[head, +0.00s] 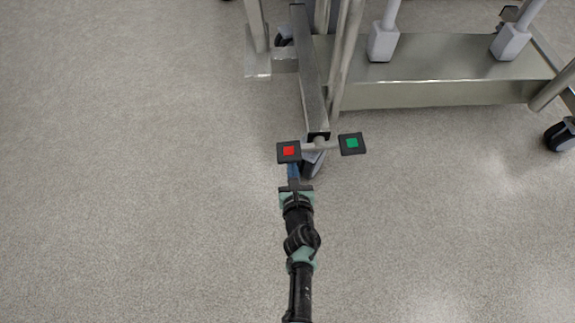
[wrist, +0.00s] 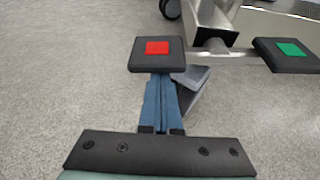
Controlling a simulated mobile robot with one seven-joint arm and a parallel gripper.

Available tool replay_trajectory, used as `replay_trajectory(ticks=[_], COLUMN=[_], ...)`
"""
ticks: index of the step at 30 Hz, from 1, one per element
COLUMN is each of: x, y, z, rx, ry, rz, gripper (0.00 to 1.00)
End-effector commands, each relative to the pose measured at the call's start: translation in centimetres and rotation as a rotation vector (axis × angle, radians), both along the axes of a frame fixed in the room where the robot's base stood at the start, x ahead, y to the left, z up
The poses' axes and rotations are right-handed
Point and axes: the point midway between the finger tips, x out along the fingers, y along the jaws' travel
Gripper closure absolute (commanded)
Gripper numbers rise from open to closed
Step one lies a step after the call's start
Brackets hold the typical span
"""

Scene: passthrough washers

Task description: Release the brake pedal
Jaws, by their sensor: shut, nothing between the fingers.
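The brake pedal bar sits at the near end of a metal cart leg, with a black pad on each end. The red-marked pedal (head: 288,151) is on the left and the green-marked pedal (head: 352,143) is on the right. In the wrist view the red pedal (wrist: 157,54) is straight ahead and the green pedal (wrist: 289,54) is at the right edge. My gripper (head: 293,172) is shut and empty, with its blue fingers (wrist: 161,100) reaching to the red pedal. The pedal hides the fingertips, so I cannot tell whether they touch it.
A caster wheel (head: 313,163) stands below the pedal bar, just right of my fingers. The metal cart (head: 430,92) with its lower shelf fills the upper right, with another caster (head: 561,135) at the right edge. The speckled floor (head: 130,200) is clear on the left.

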Motion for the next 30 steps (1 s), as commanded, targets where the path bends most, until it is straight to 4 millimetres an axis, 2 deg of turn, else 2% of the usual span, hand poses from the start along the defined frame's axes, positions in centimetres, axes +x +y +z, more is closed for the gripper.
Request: replay_trajectory(ticks=[1,12,30], x=[0.1,0.1,0.0], y=[-0.2,-0.4,-0.7], z=[0.7,2.4,3.2], rx=[0.010,0.106,0.154], ry=[-0.005,-0.005,-0.003], rz=[0.001,0.000,0.000], gripper=[1.00,1.00,1.00])
